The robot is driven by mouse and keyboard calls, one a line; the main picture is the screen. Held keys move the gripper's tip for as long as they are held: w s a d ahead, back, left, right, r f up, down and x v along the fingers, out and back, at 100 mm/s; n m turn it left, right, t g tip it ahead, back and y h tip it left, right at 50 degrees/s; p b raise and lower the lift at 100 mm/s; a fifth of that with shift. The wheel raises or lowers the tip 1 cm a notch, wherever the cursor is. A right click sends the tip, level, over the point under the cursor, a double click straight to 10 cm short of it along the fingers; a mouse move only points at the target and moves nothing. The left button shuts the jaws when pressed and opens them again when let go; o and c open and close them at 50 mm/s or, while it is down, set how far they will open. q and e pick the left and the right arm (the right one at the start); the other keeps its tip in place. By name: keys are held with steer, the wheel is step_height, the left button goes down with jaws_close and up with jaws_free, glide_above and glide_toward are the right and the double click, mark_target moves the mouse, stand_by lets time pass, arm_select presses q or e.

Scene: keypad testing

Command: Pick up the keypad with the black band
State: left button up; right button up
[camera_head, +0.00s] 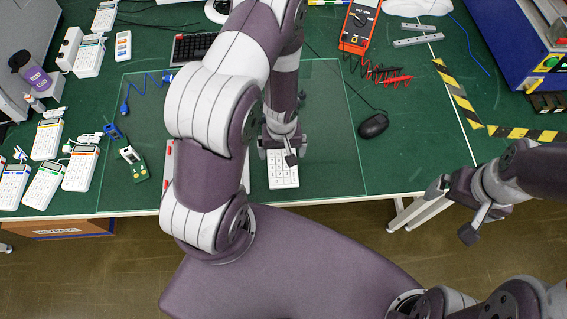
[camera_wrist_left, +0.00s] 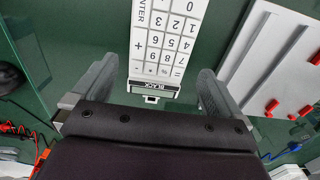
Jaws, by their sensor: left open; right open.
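The keypad with the black band (camera_head: 284,178) lies on the glass-like mat near the table's front edge, its upper part hidden under my left gripper (camera_head: 277,150). In the left wrist view the white keypad (camera_wrist_left: 168,40) shows its keys and a black band labelled "BLACK" (camera_wrist_left: 155,86). There my left gripper (camera_wrist_left: 158,88) is open, with its fingers apart on either side of the band end. Nothing is held between them; contact with the keypad cannot be told. My right gripper (camera_head: 455,208) is open and empty, off the table's front edge at the right.
Several other white keypads (camera_head: 47,140) lie at the left. A white panel with red pieces (camera_wrist_left: 284,60) is beside the keypad, mostly hidden by my arm in the head view. A black mouse (camera_head: 374,126) lies to the right. A red multimeter (camera_head: 358,25) is further back.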

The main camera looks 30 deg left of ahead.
mark_target(282, 161)
arm_select(q)
steer(key=f, duration=0.2)
steer(key=f+b, duration=0.1)
steer(key=f, duration=0.1)
steer(key=shift+s+d+f, duration=0.1)
steer(key=shift+s+f, duration=0.1)
steer(key=shift+f, duration=0.1)
steer(key=c, duration=0.9)
steer(key=shift+o, duration=0.2)
steer(key=shift+r, duration=0.1)
